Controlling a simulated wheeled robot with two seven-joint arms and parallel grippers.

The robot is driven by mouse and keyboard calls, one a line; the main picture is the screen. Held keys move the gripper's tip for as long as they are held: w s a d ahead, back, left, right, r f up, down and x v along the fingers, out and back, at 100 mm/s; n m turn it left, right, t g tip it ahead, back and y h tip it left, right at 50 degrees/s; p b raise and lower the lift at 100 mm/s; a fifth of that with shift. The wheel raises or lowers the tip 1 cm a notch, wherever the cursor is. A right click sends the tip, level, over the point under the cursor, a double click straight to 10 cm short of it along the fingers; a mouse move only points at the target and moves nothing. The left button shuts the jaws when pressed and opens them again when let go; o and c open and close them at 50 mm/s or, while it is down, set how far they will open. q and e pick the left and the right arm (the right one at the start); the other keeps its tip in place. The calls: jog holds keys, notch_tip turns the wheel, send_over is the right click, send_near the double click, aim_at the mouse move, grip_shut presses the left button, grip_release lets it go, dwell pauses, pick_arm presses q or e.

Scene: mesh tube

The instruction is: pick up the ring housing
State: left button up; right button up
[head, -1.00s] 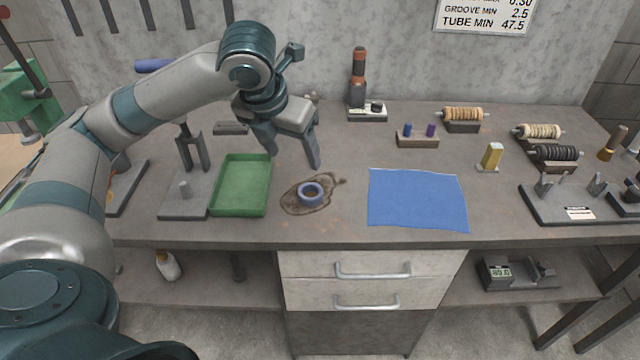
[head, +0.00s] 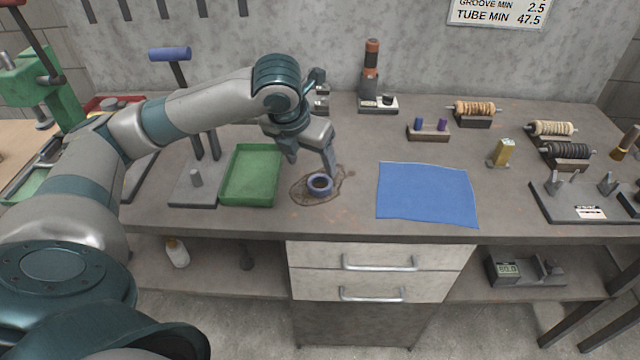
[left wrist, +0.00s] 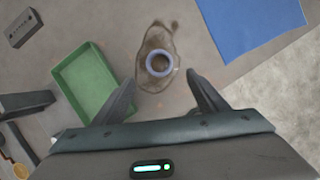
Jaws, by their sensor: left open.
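The ring housing (head: 320,187) is a small blue-grey ring lying flat on a brown stain on the bench. In the left wrist view the ring housing (left wrist: 159,64) lies ahead of the fingertips, roughly between their lines. My left gripper (head: 311,168) is open and empty, above and just behind the ring. In the left wrist view its two fingers (left wrist: 162,84) are spread wide and the ring is apart from them. My right gripper is not in view.
A green tray (head: 229,197) stands just left of the ring and a blue cloth (head: 427,194) lies to the right. A press-like stand (head: 196,180) is left of the tray. Spools (head: 474,109) and a small block with two pegs (head: 428,133) are farther right.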

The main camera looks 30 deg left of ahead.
pick_arm(q)
send_near(318, 179)
jog(key=shift+s+d+f, duration=0.15)
jog(key=shift+d+f, duration=0.25)
jog(key=shift+f, duration=0.1)
jog(key=shift+s+d+f, duration=0.2)
jog(key=shift+d+f, duration=0.25)
jog(key=shift+f, duration=0.05)
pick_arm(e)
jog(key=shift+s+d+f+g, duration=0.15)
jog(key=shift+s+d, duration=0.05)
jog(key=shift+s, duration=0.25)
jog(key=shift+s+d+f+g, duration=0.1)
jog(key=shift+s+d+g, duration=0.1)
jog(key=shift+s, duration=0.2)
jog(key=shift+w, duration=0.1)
